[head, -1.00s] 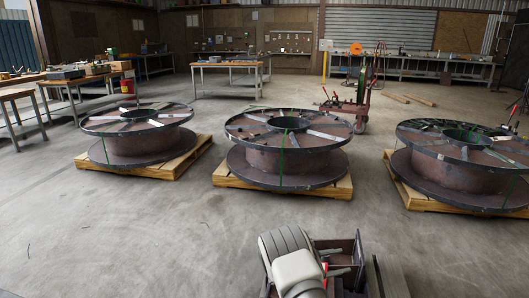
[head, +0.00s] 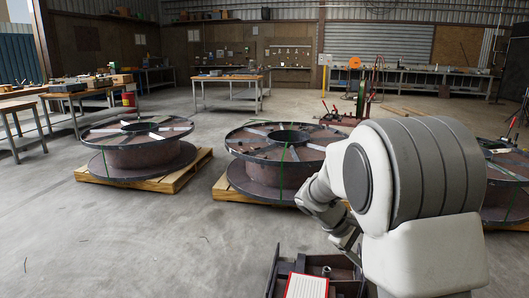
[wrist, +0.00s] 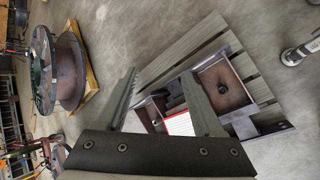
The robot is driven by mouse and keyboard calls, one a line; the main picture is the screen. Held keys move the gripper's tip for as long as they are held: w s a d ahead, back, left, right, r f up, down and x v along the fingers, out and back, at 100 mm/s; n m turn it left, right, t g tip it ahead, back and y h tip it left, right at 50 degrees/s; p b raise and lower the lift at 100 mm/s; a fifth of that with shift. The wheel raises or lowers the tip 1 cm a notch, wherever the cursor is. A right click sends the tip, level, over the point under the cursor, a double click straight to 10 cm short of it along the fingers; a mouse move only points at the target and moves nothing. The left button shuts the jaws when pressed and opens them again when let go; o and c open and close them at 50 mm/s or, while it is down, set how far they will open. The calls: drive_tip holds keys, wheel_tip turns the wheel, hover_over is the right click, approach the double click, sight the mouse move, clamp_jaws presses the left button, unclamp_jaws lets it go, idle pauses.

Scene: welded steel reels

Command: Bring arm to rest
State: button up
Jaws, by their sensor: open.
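My gripper (wrist: 165,95) is open in the wrist view, its two serrated fingers apart with nothing held between them. Below and beyond the fingers is an open steel box-like frame (wrist: 222,85) with compartments, on grey planks (wrist: 185,50). A red and white item (wrist: 179,124) lies in it, partly hidden by a finger. In the head view my arm rises large at the right, bent at the elbow. The frame (head: 272,278) shows at the bottom edge with the red and white item (head: 306,287) in it. The fingertips are hard to make out there.
Steel reels on wooden pallets stand ahead: a left reel (head: 138,158), a middle reel (head: 262,172) and a right reel (head: 508,185) partly hidden by my arm. Workbenches (head: 228,78) line the back and left. A hand cart (head: 360,100) stands behind the reels.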

drive_tip(key=s+a+r+m+t+y, duration=0.2)
drive_tip(key=s+a+r+y, duration=0.15)
drive_tip(key=s, duration=0.45)
drive_tip(key=s+a+r+m+t+y, duration=0.1)
drive_tip(key=s+a+r+m+y, duration=0.2)
drive_tip(key=s, duration=0.5)
drive_tip(key=s+a+r+m+t+y, duration=0.2)
drive_tip(key=s+a+r, duration=0.25)
drive_tip(key=s, duration=0.35)
wheel_tip(320, 180, up, 25)
drive_tip(key=p, duration=2.6)
drive_tip(key=shift+s+a, duration=0.15)
drive_tip(key=shift+s, duration=0.15)
drive_tip(key=c, duration=0.3)
drive_tip(key=shift+a, duration=0.15)
